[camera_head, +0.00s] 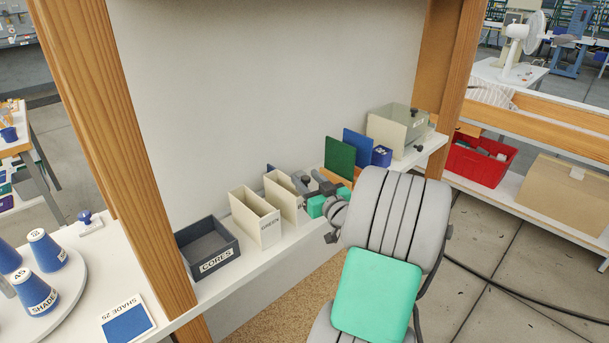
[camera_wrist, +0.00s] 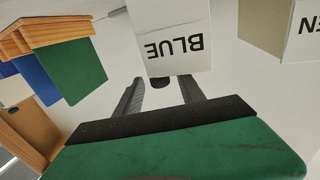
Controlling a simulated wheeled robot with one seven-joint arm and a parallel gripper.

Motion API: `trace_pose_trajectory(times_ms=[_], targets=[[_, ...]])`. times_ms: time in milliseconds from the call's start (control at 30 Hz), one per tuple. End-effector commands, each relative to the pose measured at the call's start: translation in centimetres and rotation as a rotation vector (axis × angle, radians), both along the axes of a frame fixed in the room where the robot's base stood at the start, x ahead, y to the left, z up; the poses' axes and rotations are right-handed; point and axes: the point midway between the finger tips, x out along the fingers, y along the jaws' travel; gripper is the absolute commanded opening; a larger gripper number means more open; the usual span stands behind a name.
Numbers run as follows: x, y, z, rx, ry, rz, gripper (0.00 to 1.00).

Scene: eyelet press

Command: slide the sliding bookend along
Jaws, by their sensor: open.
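I cannot tell for sure which piece is the sliding bookend. In the head view my gripper (camera_head: 314,184) is low over the shelf, just right of a cream file box (camera_head: 287,200). In the wrist view my gripper (camera_wrist: 160,86) is open, with its fingers apart and pointing at a box labelled BLUE (camera_wrist: 172,45). A dark rounded shape (camera_wrist: 153,95) shows between the fingers; I cannot tell what it is or whether it is touched. A green panel (camera_head: 340,157) and a blue panel (camera_head: 357,146) stand upright to the right. In the wrist view, the green panel (camera_wrist: 65,72) meets a wooden piece (camera_wrist: 45,32).
A GREEN file box (camera_head: 255,218) and a dark CORES tray (camera_head: 207,247) stand left on the white shelf (camera_head: 262,255).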

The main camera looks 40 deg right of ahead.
Motion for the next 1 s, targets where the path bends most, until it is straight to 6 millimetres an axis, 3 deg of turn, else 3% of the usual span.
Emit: trace_pose_trajectory(times_ms=[333,867,1000], targets=[[1.00,-0.04,0.01,-0.001,-0.001,0.002,0.46],[0.97,-0.02,0.00,-0.001,-0.001,0.003,0.02],[0.97,-0.02,0.00,-0.001,-0.001,0.003,0.00]])
